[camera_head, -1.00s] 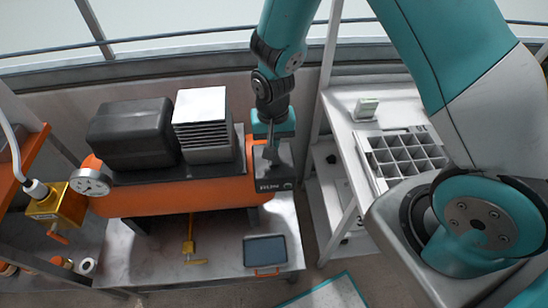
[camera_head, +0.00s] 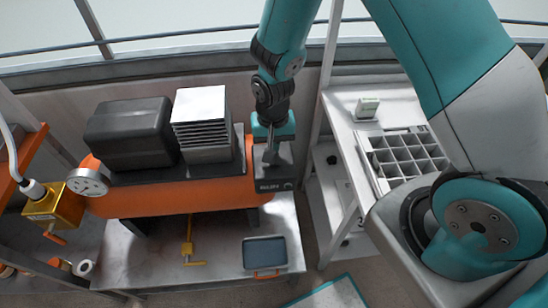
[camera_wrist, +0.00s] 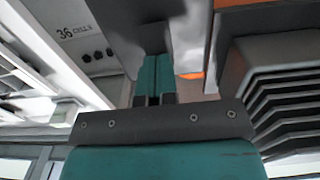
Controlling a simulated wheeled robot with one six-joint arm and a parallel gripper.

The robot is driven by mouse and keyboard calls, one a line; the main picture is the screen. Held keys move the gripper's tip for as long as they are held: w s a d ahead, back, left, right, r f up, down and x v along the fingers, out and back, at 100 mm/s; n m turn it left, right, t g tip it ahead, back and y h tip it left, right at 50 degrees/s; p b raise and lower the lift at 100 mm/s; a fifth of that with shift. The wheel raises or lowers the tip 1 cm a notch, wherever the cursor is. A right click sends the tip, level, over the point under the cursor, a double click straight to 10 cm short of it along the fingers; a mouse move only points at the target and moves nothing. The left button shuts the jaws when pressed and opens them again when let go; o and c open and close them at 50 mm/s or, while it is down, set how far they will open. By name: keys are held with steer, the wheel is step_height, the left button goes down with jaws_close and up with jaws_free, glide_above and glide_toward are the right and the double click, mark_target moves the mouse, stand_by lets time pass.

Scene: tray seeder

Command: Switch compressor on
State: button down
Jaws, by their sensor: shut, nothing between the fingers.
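The compressor has an orange tank (camera_head: 185,196), a black motor cover (camera_head: 130,132) and a grey finned block (camera_head: 202,142) on top. A dark control box (camera_head: 273,184) is at its right end, with small lettering and a round detail on its front. My gripper (camera_head: 271,157) points down at the top of this box. Its fingers are shut and empty. In the wrist view, the gripper (camera_wrist: 154,62) has its teal fingers together, with a dark block just beyond the tips. I cannot tell whether they touch it. No switch can be made out. The fins (camera_wrist: 285,90) are at the right.
A pressure gauge (camera_head: 88,182) and a yellow valve block (camera_head: 56,207) are at the left. A grey tray (camera_head: 265,252) and a yellow-handled valve (camera_head: 187,243) are below the tank. A bench at right holds a cell tray (camera_head: 408,158) and a small box (camera_head: 367,107).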

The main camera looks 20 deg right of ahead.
steer(key=shift+f+b, duration=0.3)
steer(key=shift+f, duration=0.1)
steer(key=shift+r+p, duration=2.85)
steer(key=shift+r, duration=0.7)
steer(key=shift+r, duration=0.1)
steer(key=s+a+r+n+y+b, duration=0.1)
steer(key=s+a+r+n, duration=0.15)
steer(key=r, duration=0.45)
steer(key=s+a+r+n+y+b, duration=0.1)
steer(key=s+r+n+y+b, duration=0.1)
steer(key=s+r, duration=0.35)
steer(key=s+r+n+y+b, duration=0.1)
steer(key=s+r+n, duration=0.5)
steer(key=s+r, duration=0.3)
steer(key=shift+s+a+r, duration=0.25)
steer(key=shift+s+a, duration=0.2)
steer(key=shift+s, duration=0.35)
